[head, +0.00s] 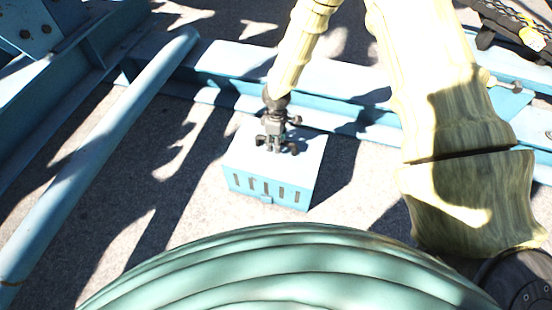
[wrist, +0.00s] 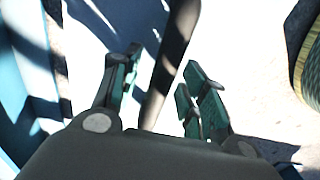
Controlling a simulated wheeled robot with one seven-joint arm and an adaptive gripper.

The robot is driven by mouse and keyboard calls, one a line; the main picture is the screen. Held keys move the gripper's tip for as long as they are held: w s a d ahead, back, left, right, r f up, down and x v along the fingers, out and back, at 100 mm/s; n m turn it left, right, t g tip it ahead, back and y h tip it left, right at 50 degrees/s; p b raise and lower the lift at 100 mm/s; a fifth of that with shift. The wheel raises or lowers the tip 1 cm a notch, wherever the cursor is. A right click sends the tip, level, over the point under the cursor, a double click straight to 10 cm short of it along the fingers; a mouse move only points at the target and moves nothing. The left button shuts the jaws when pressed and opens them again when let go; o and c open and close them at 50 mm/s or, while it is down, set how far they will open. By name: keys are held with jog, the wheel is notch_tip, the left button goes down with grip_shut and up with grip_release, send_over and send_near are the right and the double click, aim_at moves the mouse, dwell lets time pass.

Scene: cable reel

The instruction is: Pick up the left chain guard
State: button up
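A light blue box with dark slots in its front face (head: 268,188) sits on the ground in the middle of the head view. No label shows, so I cannot tell for sure whether it is the left chain guard. My gripper (head: 273,143) appears over the box's top in the head view; I cannot tell whether it touches. In the wrist view my gripper (wrist: 162,66) has its green-dark fingers spread apart. A dark band (wrist: 176,40) runs between them; I cannot tell whether it is a solid part or a shadow. No held object is visible.
A blue steel beam (head: 225,84) runs behind the box. A blue round tube (head: 100,155) slants along the left, near a blue bolted frame (head: 28,28). Cables and a yellow-white part (head: 532,38) are at top right. Ground between tube and box is clear, with shadows.

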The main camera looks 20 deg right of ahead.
grip_shut()
jog(key=shift+r, duration=0.15)
